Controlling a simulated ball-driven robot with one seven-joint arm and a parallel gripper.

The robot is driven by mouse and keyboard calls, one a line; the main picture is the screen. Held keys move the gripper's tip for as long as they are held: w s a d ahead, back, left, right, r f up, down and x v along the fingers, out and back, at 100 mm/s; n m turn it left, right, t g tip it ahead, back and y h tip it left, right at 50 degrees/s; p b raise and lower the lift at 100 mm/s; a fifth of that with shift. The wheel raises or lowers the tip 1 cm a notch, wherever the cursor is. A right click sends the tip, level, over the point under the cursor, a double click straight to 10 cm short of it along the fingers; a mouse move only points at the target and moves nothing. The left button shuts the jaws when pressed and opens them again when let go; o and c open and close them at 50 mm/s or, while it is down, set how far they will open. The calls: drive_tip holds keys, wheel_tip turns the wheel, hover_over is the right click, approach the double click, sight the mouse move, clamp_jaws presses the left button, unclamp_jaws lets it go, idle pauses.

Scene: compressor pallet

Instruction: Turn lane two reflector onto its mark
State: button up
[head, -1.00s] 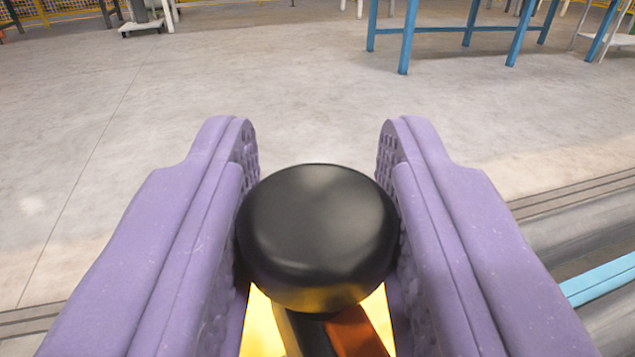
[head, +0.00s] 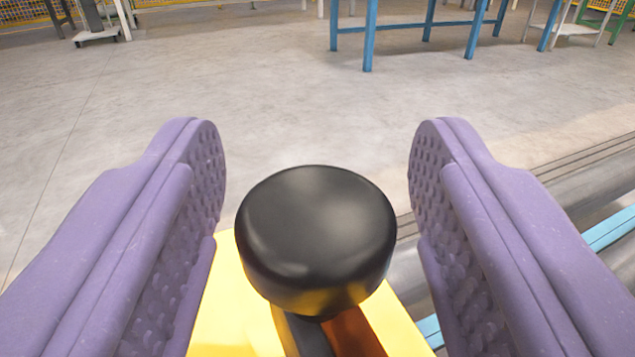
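A black round knob (head: 316,238) stands between the two purple fingers of my gripper (head: 316,190). The gripper is open, with a gap on each side of the knob, and neither finger touches it. Below the knob is a yellow surface (head: 225,310) with a dark strip (head: 303,335) and an orange-brown strip (head: 352,332) side by side. I cannot tell which part is the reflector, and no mark can be made out; the knob hides part of what lies under it.
Grey rollers with a light blue rail (head: 608,229) lie to the right, close to the right finger. Beyond is open concrete floor (head: 300,110). A blue-legged table (head: 400,28) stands at the back.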

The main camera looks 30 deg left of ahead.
drive_tip(key=shift+s, duration=0.1)
drive_tip(key=p+v, duration=0.2)
drive_tip(key=v, duration=0.4)
drive_tip(key=shift+s+d, duration=0.2)
drive_tip(key=shift+s, duration=0.05)
drive_tip(key=shift+s+d, duration=0.25)
drive_tip(key=shift+s, duration=0.25)
